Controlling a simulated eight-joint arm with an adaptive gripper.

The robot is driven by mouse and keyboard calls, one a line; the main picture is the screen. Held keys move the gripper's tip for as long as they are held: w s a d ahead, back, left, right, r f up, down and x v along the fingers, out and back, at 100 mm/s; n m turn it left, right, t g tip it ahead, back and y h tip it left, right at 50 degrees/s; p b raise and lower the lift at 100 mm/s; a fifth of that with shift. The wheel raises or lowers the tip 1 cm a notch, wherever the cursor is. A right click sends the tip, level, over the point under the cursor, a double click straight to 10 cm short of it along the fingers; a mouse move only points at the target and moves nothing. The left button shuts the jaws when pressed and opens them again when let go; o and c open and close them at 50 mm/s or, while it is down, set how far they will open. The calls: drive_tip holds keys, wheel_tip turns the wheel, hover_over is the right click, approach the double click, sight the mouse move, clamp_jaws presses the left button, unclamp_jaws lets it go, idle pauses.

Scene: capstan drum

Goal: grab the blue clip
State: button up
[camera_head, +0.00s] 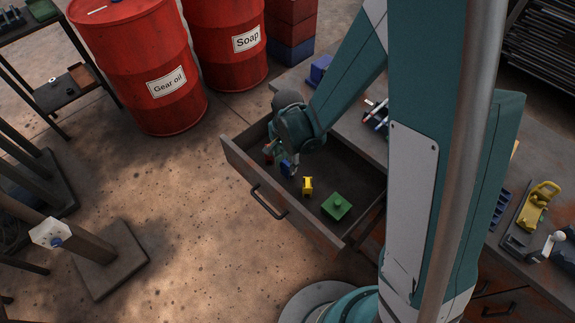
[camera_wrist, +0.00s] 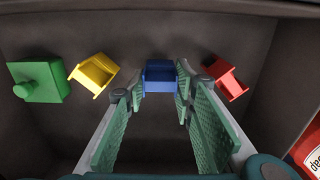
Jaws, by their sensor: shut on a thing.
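The blue clip (camera_wrist: 159,77) is between the tips of my gripper (camera_wrist: 159,92) in the wrist view, with a finger pad on each side of it. In the head view my gripper (camera_head: 284,166) reaches down into the open drawer (camera_head: 290,222), and the blue clip (camera_head: 288,169) shows at its fingertips. My gripper is shut on the clip. Whether the clip touches the drawer floor cannot be told.
In the drawer, a yellow clip (camera_head: 307,186) and a green knobbed block (camera_head: 336,207) lie to the right of the blue clip in the head view. A red clip (camera_wrist: 225,79) lies close beside the fingers. Drawer walls surround them. Red drums (camera_head: 140,60) stand behind.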

sight(288, 164)
drive_tip(key=shift+r+p, duration=1.3)
drive_tip(key=shift+r, duration=3.3)
